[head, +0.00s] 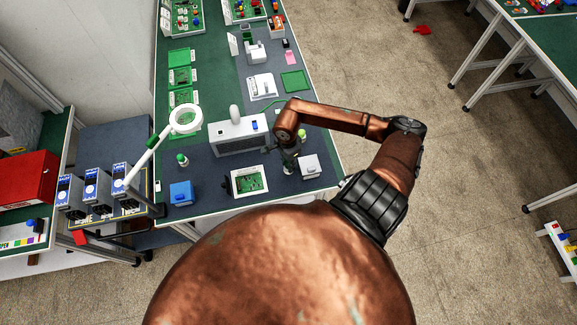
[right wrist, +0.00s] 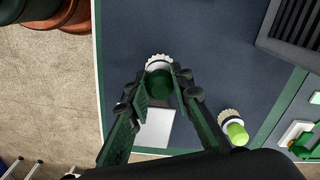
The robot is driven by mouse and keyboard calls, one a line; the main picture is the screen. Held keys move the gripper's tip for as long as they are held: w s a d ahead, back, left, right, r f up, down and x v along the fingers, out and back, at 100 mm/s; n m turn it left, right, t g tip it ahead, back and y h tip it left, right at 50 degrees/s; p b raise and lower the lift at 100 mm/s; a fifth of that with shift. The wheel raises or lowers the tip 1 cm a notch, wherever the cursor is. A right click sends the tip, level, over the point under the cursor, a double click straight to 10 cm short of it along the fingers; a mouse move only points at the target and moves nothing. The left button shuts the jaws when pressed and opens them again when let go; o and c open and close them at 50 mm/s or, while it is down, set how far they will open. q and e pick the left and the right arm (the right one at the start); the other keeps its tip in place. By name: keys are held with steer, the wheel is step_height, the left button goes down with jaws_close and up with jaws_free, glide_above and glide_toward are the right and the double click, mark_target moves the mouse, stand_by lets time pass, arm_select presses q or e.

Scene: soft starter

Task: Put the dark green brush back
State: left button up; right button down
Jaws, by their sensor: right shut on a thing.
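The dark green brush (right wrist: 159,83) is between the fingers of my right gripper (right wrist: 160,88) in the right wrist view, seen from above with a pale ribbed rim around its far side. My right gripper is shut on it. In the head view my right gripper (head: 289,164) is over the bench, right of the grey vented box (head: 238,146); the brush is hard to make out there. A light green brush-like piece with a pale ribbed rim (right wrist: 235,130) stands apart from the gripper in the right wrist view. My left gripper is not in view.
A white block (head: 311,166) is just right of the gripper. A framed green circuit board (head: 248,181), a blue box (head: 181,193), a green-topped white piece (head: 182,159) and a magnifier lamp (head: 184,120) are to the left. Dark mat is bare between them.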

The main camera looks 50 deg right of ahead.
step_height(320, 180, down, 2)
steer(key=shift+s+a+f+p, duration=0.1)
steer(key=shift+a+p, duration=0.05)
steer(key=shift+p, duration=0.25)
steer(key=shift+f, duration=0.15)
steer(key=shift+f, duration=0.2)
steer(key=c, duration=1.7)
jaws_free()
steer(key=shift+r, duration=0.1)
